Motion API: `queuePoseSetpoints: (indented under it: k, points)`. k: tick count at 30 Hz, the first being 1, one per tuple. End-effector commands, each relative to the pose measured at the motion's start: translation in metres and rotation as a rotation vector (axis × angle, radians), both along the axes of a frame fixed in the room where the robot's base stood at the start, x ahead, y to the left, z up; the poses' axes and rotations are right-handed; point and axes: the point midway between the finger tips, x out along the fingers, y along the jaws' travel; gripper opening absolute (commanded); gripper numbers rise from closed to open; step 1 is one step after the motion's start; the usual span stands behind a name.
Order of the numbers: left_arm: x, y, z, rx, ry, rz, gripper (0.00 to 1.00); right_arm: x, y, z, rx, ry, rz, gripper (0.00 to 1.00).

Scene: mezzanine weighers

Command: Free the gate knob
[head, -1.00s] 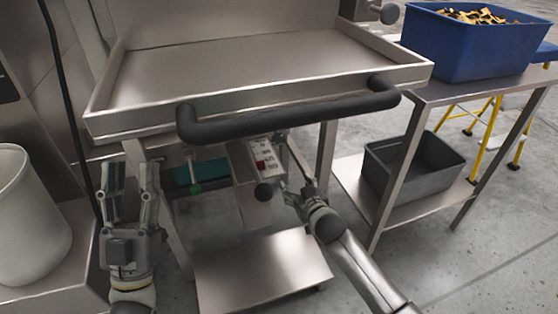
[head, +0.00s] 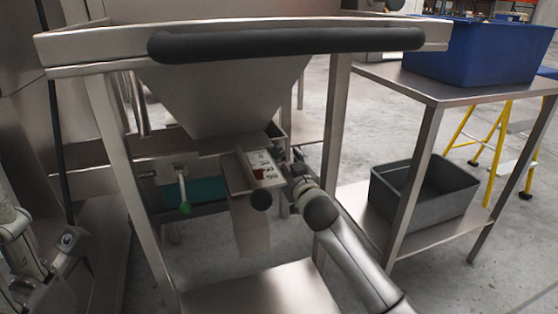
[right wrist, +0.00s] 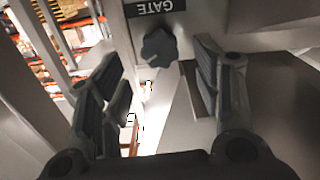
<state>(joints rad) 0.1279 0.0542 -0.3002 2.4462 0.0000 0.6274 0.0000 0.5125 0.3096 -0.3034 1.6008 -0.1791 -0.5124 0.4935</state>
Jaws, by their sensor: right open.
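In the right wrist view a dark lobed gate knob (right wrist: 160,48) sits on a metal face beside a label plate reading GATE (right wrist: 158,8), which appears upside down. My right gripper (right wrist: 157,65) is open, with one finger on each side of the knob in the picture; I see no contact. In the head view my right gripper (head: 287,165) is beside the gate housing under the hopper (head: 215,95), and the lobed knob is not clear there. A black ball end (head: 261,200) is at the front of the labelled gate part (head: 262,170). My left gripper (head: 40,265) is partly cut off at the left edge.
A black padded bar (head: 290,42) crosses above the gate. A steel side table (head: 440,90) with a blue bin (head: 480,52) and a grey crate (head: 420,190) stands right. A low steel platform (head: 260,292) lies below.

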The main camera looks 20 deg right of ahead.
Motion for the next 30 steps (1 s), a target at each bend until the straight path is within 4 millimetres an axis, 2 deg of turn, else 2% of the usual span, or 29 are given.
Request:
queuePoseSetpoints:
  k: [3, 9, 22, 30]
  points:
    - [-0.004, -0.001, 0.001, 0.002, -0.032, 0.002, 0.4, 0.019, 0.001, -0.003, 0.001, -0.001, -0.001, 0.59]
    - [-0.009, -0.002, 0.007, 0.004, -0.061, 0.004, 0.4, 0.039, 0.002, -0.002, 0.001, -0.001, 0.001, 0.59]
    - [-0.011, -0.002, 0.01, 0.006, -0.073, 0.004, 0.4, 0.047, 0.002, 0.0, 0.002, 0.001, 0.001, 0.59]
    - [-0.011, -0.002, 0.01, 0.007, -0.074, 0.004, 0.4, 0.046, 0.002, -0.001, 0.001, 0.001, 0.001, 0.25]
